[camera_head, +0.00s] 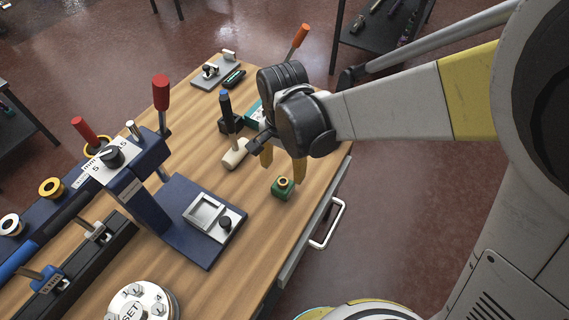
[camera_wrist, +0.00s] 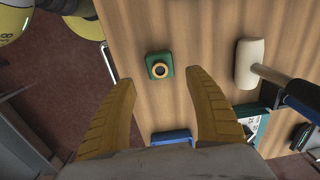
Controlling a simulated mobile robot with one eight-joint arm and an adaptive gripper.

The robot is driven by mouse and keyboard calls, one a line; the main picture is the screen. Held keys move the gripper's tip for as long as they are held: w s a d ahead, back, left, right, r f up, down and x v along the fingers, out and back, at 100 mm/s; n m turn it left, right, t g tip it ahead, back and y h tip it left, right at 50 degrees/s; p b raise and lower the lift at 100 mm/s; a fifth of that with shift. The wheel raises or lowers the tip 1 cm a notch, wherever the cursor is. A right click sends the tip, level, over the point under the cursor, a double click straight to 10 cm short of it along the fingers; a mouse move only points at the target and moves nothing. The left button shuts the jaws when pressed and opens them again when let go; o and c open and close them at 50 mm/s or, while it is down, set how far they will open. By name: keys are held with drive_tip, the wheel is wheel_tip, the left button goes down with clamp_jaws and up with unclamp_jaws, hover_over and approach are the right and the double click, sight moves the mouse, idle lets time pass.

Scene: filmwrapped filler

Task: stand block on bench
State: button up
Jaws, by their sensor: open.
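A small green block (camera_head: 282,191) with a yellow ring around a dark hole on its upper face sits on the wooden bench (camera_head: 200,155), near the right edge. The block also shows in the wrist view (camera_wrist: 153,73), beyond and between my fingertips, with the ring facing the camera. My gripper (camera_head: 283,168) is open and empty, with its two yellow fingers pointing down above the block. The fingers also frame the wrist view (camera_wrist: 160,80). They look apart from the block. The block's underside is hidden.
A mallet with a pale head (camera_head: 235,154) lies to the left of my gripper. A blue press-like stand (camera_head: 180,235) and a round dial marked SET (camera_head: 140,303) occupy the front left. Bare wood surrounds the block. A drawer handle (camera_head: 328,225) projects from the bench's right side.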

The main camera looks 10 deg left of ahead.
sight(284, 181)
drive_tip(key=shift+r+p, duration=0.3)
drive_tip(key=shift+r, duration=1.3)
drive_tip(key=shift+d+r, duration=0.1)
drive_tip(key=shift+d, duration=0.05)
drive_tip(key=s+d+r+n+t, duration=0.1)
drive_tip(key=d+r+t, duration=0.1)
drive_tip(key=d, duration=0.6)
drive_tip(key=s+d+r+n+t, duration=0.2)
drive_tip(key=d+r, duration=0.3)
drive_tip(key=d, duration=0.4)
drive_tip(key=s+d+r+n+t, duration=0.1)
drive_tip(key=s+d+r+t, duration=0.1)
drive_tip(key=d, duration=0.6)
wheel_tip(284, 181, up, 2)
drive_tip(key=shift+s+d+n+t, duration=0.15)
drive_tip(key=shift+s+n+t, duration=0.15)
drive_tip(key=shift+t, duration=0.3)
